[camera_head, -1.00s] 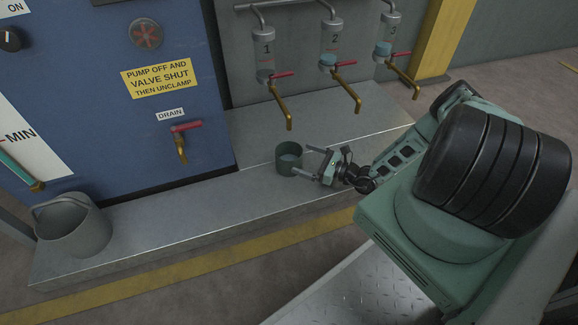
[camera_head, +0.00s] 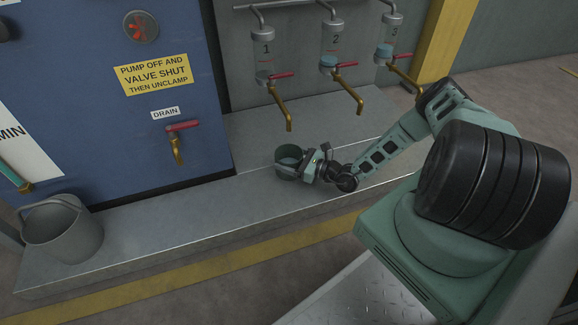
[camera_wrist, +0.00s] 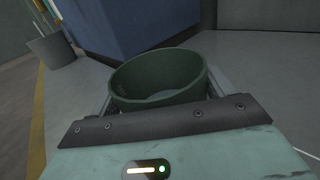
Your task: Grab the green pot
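The green pot (camera_head: 287,160), a dark green open cylinder, stands upright on the metal ledge below the taps. It fills the middle of the wrist view (camera_wrist: 158,78), with its rim and a greyish inside showing. My gripper (camera_head: 291,168) is low at the pot, with a finger along each side of it. In the wrist view the fingers (camera_wrist: 160,92) show as narrow strips close beside the pot's left and right walls. Whether they press on it cannot be made out. The pot's near lower wall is hidden by the gripper body.
Brass taps with red handles, one of them (camera_head: 279,103), hang above the ledge (camera_head: 190,210) behind the pot. A blue cabinet (camera_head: 110,120) with a drain tap (camera_head: 178,145) stands to the left. A grey bucket (camera_head: 62,235) stands at the ledge's left end. The ledge between bucket and pot is clear.

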